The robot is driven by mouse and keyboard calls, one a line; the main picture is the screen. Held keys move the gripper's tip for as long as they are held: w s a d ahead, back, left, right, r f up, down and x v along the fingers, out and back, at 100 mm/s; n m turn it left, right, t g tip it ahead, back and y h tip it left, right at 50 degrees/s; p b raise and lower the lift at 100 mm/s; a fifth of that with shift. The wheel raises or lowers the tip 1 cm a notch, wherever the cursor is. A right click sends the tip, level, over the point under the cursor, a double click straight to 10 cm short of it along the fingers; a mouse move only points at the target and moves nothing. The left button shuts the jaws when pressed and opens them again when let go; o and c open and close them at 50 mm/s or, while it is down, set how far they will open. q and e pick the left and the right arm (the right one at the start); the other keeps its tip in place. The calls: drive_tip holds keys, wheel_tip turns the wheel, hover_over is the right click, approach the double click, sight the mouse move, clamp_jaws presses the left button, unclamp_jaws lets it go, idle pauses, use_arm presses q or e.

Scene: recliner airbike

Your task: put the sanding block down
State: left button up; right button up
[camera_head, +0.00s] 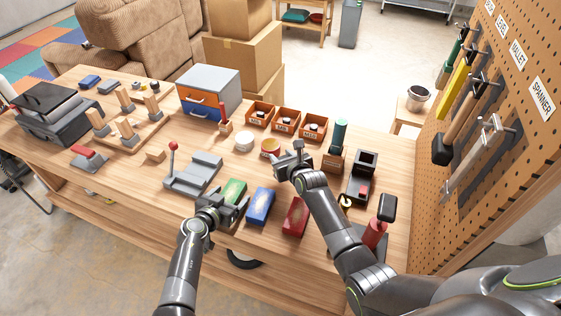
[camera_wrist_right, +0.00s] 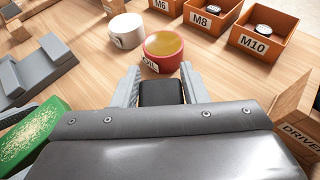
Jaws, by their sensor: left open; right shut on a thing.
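The sanding block, as far as I can tell, is the small black block (camera_wrist_right: 161,92) between the fingers of my right gripper (camera_wrist_right: 161,86) in the right wrist view. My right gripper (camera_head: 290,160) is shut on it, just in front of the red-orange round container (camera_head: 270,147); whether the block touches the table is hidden. My left gripper (camera_head: 228,203) is open at the front of the workbench (camera_head: 160,185), beside the green block (camera_head: 234,190). The green block has pale speckles on top in the right wrist view (camera_wrist_right: 28,137).
A blue block (camera_head: 260,206) and a red block (camera_head: 295,216) lie between my arms. A white round container (camera_head: 244,141) and labelled orange bins (camera_head: 286,122) stand behind. A grey fixture (camera_head: 194,174) is at left, a wooden driver holder (camera_head: 334,160) at right.

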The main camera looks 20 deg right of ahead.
drive_tip(key=shift+f, duration=2.1)
drive_tip(key=shift+f, duration=0.15)
drive_tip(key=o, duration=1.1)
drive_tip(key=shift+s, duration=0.15)
drive_tip(key=shift+v, duration=6)
drive_tip(key=shift+o, duration=0.5)
